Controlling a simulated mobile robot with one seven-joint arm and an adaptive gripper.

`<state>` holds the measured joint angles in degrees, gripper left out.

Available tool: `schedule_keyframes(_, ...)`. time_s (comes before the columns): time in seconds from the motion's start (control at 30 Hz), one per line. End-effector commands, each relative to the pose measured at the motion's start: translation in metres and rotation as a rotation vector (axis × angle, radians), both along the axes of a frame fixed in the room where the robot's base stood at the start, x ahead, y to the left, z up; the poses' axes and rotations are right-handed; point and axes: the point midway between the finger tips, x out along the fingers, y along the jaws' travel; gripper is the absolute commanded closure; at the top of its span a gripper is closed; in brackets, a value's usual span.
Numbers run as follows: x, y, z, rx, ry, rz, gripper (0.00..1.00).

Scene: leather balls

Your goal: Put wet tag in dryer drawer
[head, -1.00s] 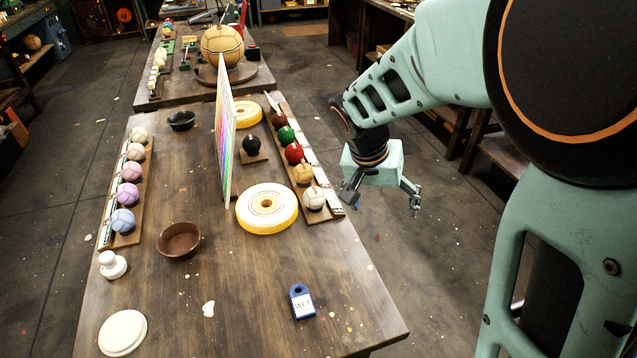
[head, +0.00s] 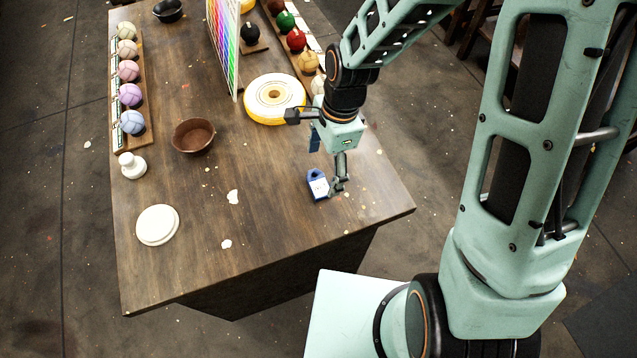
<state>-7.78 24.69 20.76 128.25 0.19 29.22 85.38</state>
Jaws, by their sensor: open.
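The wet tag (head: 317,187) is a small blue block with a hole at its top and a white label. It lies near the right edge of the wooden table, towards the near end. My gripper (head: 325,166) is open and empty, just above and beside the tag. One finger comes down close to the tag's right side; I cannot tell whether it touches. The other finger is up and to the left, partly hidden by the gripper body. No dryer drawer can be made out in this view.
A yellow-and-white ring (head: 274,98) lies behind my gripper, and a color chart panel (head: 222,45) stands beyond it. A brown bowl (head: 193,136), a white knob (head: 132,166) and a white disc (head: 157,225) are to the left. The table's near middle is mostly clear.

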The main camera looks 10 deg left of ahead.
Motion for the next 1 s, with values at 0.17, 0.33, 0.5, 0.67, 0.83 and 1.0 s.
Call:
schedule_keyframes(0.17, 0.0, 0.001, -0.009, 0.0, 0.001, 0.001, 0.2)
schedule_keyframes(0.33, 0.001, 0.005, -0.028, -0.001, 0.004, 0.002, 0.2)
schedule_keyframes(0.5, 0.001, 0.008, -0.048, -0.001, 0.002, 0.002, 0.2)
schedule_keyframes(0.67, 0.001, 0.009, -0.056, 0.0, 0.0, 0.002, 0.2)
schedule_keyframes(0.83, 0.001, 0.009, -0.056, 0.0, -0.002, 0.002, 0.2)
schedule_keyframes(1.0, 0.001, 0.009, -0.056, 0.0, -0.002, 0.002, 0.33)
